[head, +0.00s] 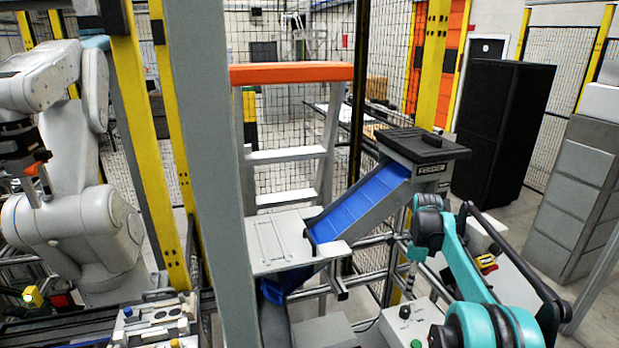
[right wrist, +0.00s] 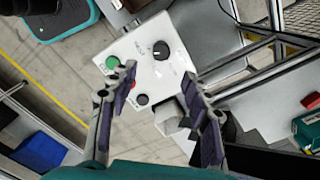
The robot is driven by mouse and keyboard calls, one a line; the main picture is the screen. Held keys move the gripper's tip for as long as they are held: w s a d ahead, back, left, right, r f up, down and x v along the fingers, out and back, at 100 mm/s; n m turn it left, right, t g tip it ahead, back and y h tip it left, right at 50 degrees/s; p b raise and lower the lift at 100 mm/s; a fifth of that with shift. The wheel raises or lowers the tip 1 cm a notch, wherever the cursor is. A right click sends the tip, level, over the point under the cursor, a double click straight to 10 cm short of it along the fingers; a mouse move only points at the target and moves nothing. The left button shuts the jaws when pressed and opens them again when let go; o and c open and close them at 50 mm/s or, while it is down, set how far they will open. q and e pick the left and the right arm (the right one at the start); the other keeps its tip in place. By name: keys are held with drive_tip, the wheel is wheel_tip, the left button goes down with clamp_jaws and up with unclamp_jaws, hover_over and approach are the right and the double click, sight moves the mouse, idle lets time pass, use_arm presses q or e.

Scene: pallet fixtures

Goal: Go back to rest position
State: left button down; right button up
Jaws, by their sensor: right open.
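My right gripper (head: 411,276) hangs from the end of my teal arm, at the right of the head view and above a light control box (head: 393,326). In the right wrist view, the two dark fingers of the right gripper (right wrist: 160,74) are spread wide with nothing between them. The control box (right wrist: 190,58) lies beyond the fingertips, with a green button (right wrist: 112,62) and a black knob (right wrist: 160,50) on it. I cannot tell the exact gap between fingers and box. My left gripper is not in the head view.
A blue chute (head: 362,202) slopes down from a feeder to a grey platform (head: 275,250). A grey post (head: 205,150) stands in front. A light grey robot arm (head: 75,235) is at left. A black cabinet (head: 500,125) and grey drawers (head: 575,190) stand at right.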

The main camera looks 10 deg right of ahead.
drive_tip(key=s+a+r+n+t+b, duration=0.3)
drive_tip(key=s+a+n+b, duration=0.2)
drive_tip(key=s+a+n, duration=0.8)
drive_tip(key=s+a+f+n+t+b, duration=0.1)
drive_tip(key=s+a+f+n+t, duration=0.1)
drive_tip(key=s+f+n, duration=0.3)
drive_tip(key=s+a+f+n+t+b, duration=0.2)
drive_tip(key=s+a+f+n, duration=0.2)
drive_tip(key=s, duration=0.7)
wheel_tip(320, 180, down, 2)
drive_tip(key=shift+s+a+f+n, duration=0.2)
drive_tip(key=shift+s+a+n, duration=0.1)
drive_tip(key=shift+n, duration=0.8)
